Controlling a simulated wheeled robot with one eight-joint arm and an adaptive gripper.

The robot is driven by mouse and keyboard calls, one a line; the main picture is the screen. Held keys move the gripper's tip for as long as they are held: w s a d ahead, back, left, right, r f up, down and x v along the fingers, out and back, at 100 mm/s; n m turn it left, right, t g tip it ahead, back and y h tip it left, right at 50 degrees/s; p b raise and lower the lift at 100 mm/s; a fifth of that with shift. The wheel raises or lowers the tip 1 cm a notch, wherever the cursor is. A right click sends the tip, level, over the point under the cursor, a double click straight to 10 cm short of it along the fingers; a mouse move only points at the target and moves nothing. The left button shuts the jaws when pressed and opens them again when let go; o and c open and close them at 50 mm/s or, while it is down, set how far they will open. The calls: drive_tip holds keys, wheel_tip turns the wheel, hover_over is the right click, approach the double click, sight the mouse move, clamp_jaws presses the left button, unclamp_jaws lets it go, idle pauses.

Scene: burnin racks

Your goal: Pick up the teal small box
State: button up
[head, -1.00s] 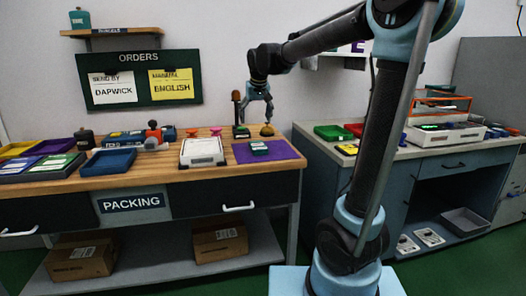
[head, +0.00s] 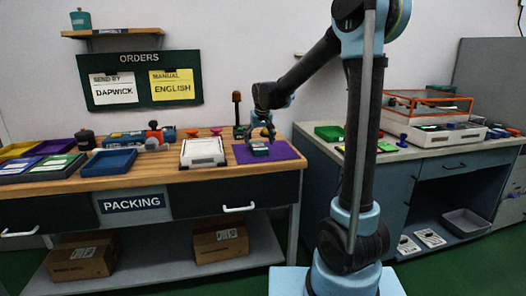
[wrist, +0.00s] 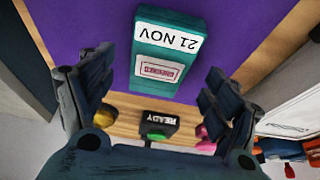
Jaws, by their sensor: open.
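The teal small box (head: 259,149) lies on the purple mat (head: 283,150) on the packing bench. In the wrist view the teal box (wrist: 165,52) shows a white label reading "21 NOV" and a smaller printed label. My gripper (head: 262,134) is just above the box, pointing down. In the wrist view my gripper (wrist: 158,78) is open, with one finger on each side of the frame and the box beyond and between them. I see no contact with the box. The fingers partly cover the box's surroundings in the head view.
A black "READY" unit with a green button (wrist: 154,128) stands behind the mat, between a yellow dome (wrist: 104,116) and a pink knob (wrist: 205,138). A white device (head: 203,152) stands left of the mat. A blue tray (head: 108,163) is further left.

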sight(259, 145)
drive_tip(key=shift+x, duration=1.65)
drive_tip(key=shift+c, duration=0.3)
drive_tip(key=c, duration=1.1)
drive_tip(key=shift+c, duration=0.2)
drive_tip(key=shift+r, duration=0.1)
